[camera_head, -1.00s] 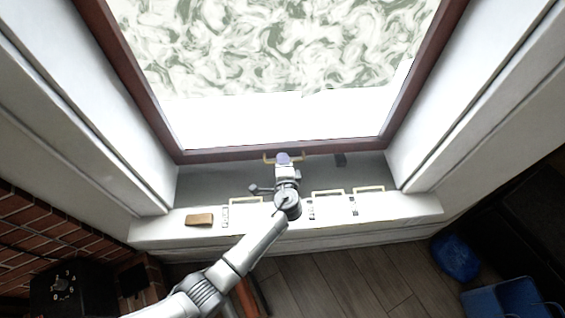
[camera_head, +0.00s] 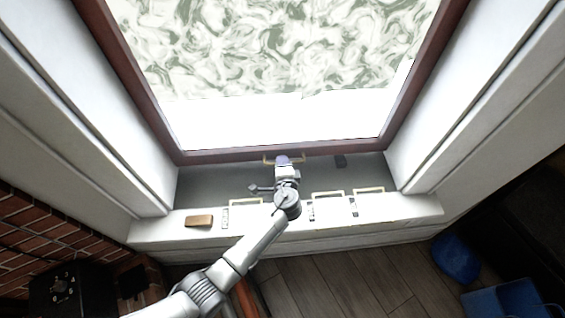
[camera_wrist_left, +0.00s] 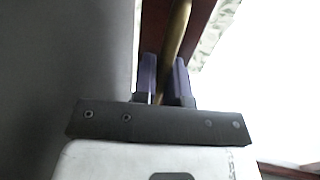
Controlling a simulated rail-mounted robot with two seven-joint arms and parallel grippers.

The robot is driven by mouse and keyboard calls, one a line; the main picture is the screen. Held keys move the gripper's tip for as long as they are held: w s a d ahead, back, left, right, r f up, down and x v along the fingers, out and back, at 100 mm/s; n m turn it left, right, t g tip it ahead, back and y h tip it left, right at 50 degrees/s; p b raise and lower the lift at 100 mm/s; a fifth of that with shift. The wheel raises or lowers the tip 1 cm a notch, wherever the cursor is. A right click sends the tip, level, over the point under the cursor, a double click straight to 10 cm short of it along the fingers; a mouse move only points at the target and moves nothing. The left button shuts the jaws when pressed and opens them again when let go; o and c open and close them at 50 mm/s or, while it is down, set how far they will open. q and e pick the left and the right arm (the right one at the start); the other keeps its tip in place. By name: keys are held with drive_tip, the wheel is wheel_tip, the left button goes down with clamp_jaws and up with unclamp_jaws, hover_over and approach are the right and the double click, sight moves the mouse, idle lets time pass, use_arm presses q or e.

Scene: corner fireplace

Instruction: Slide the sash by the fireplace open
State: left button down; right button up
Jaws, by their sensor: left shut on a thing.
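The sash (camera_head: 225,155) is a large pane in a dark red-brown frame, standing at the back of the grey sill recess. A brass handle (camera_head: 299,157) sits at the middle of its lower rail. My left gripper (camera_head: 283,160) reaches up to the rail, with its purple fingers at this handle. In the left wrist view, the brass bar (camera_wrist_left: 175,45) runs between the two purple fingers (camera_wrist_left: 166,82), which are shut on it. The brown frame (camera_wrist_left: 201,30) shows just behind. My right gripper is not in view.
The white ledge (camera_head: 160,232) carries a brown block (camera_head: 199,221) and several pale yellow-edged frames (camera_head: 328,205). Brick fireplace wall (camera_head: 35,235) stands at left; blue containers (camera_head: 456,256) are on the floor at right.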

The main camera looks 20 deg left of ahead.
use_arm(q)
drive_tip(key=shift+r, duration=0.1)
drive_tip(key=p, duration=2)
approach(281, 98)
drive_tip(key=x, duration=0.5)
drive_tip(key=c, duration=1.2)
unclamp_jaws()
drive_tip(key=v, duration=1.3)
drive_tip(key=shift+s, duration=0.45)
drive_tip(key=shift+d, duration=0.1)
